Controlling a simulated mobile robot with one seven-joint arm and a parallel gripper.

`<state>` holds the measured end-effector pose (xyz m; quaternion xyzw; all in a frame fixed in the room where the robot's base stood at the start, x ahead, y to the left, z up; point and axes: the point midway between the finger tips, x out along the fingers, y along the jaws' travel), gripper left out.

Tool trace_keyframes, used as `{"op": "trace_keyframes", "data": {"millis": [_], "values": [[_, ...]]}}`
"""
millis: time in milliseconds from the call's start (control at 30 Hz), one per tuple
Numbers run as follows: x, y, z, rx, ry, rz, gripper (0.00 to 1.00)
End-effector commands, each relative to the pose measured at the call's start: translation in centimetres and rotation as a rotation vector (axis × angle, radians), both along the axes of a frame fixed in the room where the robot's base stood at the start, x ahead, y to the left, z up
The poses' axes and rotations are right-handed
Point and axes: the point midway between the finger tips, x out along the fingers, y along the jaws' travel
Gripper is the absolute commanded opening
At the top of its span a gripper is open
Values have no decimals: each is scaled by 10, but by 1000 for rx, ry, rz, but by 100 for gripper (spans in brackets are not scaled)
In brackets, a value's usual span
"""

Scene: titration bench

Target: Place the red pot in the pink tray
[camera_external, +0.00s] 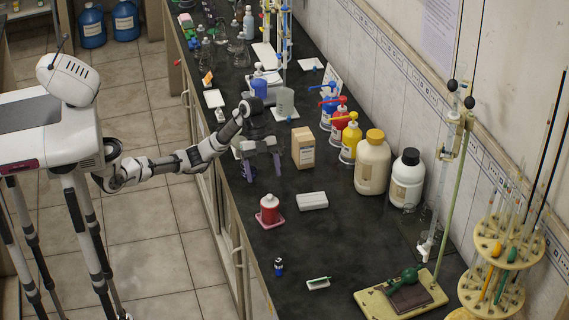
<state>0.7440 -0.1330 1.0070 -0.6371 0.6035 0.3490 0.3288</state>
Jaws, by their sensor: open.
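The red pot (269,207), with a pale top, stands upright on the pink tray (277,223) near the left edge of the dark bench. The tray's pink rim shows around its base. My gripper (264,172) is behind the pot, farther up the bench. Its two purple-tipped fingers point down and are spread apart with nothing between them. It is clear of the pot and the tray.
A white block (313,201) lies right of the pot. A tan box (303,148) stands right of my gripper. A yellow-capped jar (372,163) and a black-capped jar (406,179) stand near the wall. A small dark-blue item (279,267) is in front.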

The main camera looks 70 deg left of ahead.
Motion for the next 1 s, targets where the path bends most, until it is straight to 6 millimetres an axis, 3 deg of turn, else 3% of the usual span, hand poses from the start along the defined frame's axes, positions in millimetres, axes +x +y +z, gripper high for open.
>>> {"op": "trace_keyframes", "data": {"millis": [400, 467, 567, 667, 767, 800, 867, 900, 967, 1000], "values": [[4, 4, 9, -35, -23, 28, 78], [12, 5, 18, -97, -70, 83, 78], [35, 18, 49, -286, -212, 250, 78], [60, 62, 102, -548, -426, 487, 78], [65, 139, 160, -808, -682, 731, 78], [59, 175, 180, -898, -789, 818, 78], [40, 227, 205, -1015, -951, 935, 78], [23, 262, 219, -1081, -1063, 1007, 78], [-11, 312, 234, -1162, -1238, 1100, 78], [-38, 342, 242, -1204, -1360, 1154, 78]]}}
